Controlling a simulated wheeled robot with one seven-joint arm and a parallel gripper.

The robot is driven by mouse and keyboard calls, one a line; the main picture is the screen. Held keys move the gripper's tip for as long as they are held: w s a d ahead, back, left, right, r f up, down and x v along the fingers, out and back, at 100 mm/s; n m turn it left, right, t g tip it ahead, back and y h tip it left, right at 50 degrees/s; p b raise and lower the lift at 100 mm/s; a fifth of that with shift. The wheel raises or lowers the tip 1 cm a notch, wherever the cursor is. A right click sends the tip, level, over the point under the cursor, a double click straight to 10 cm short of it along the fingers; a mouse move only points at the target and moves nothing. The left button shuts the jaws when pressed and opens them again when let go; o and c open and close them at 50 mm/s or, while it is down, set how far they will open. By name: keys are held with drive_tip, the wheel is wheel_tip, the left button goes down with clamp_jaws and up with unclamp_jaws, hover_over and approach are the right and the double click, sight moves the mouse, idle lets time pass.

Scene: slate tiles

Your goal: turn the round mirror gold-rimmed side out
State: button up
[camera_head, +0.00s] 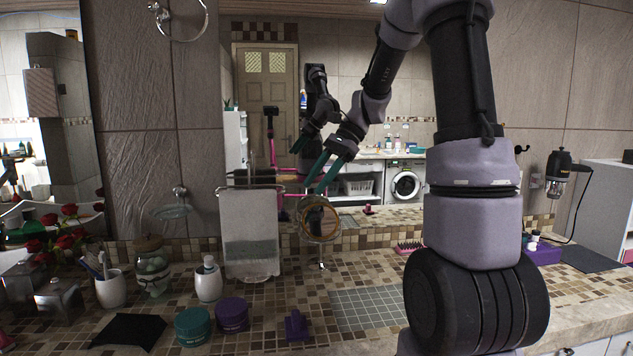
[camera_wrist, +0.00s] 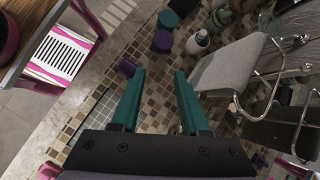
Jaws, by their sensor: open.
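The round mirror (camera_head: 318,220) stands on a small stand on the tiled counter, in the middle of the head view. Its rim looks gold-brown, and dark reflections show on its face. My gripper (camera_head: 316,188) is open, its two green fingers slanting down to just above the mirror's top edge. Nothing is visibly held. In the wrist view my open gripper (camera_wrist: 160,73) points over the tiles. I cannot make out the mirror clearly there; it may be mostly hidden by the gripper body.
A towel on a metal rack (camera_head: 250,232) stands left of the mirror. A soap bottle (camera_head: 208,281), a teal jar (camera_head: 193,326), a purple jar (camera_head: 232,315) and a purple stamp-like object (camera_head: 296,326) sit in front-left. A grey tiled mat (camera_head: 368,307) lies front-right. A wall mirror behind reflects my arm.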

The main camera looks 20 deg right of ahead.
drive_tip(key=shift+f, duration=0.1)
drive_tip(key=c, duration=0.5)
drive_tip(key=f+n+h, duration=0.1)
drive_tip(key=f, duration=0.1)
drive_tip(key=w+d+f+n+t+h, duration=0.1)
drive_tip(key=f, duration=0.2)
drive_tip(key=d+f+n+t+h, duration=0.1)
drive_tip(key=f+h, duration=0.1)
drive_tip(key=f, duration=0.1)
drive_tip(key=shift+w+f, duration=0.2)
drive_tip(key=shift+w, duration=0.15)
clamp_jaws()
drive_tip(key=n+t+h, duration=0.5)
drive_tip(key=n+t, duration=0.2)
drive_tip(key=n, duration=0.1)
approach(322, 239)
drive_tip(key=x, duration=0.6)
drive_tip(key=shift+w+d+f, duration=0.15)
drive_tip(key=shift+w+f, duration=0.05)
drive_tip(key=shift+w, duration=0.05)
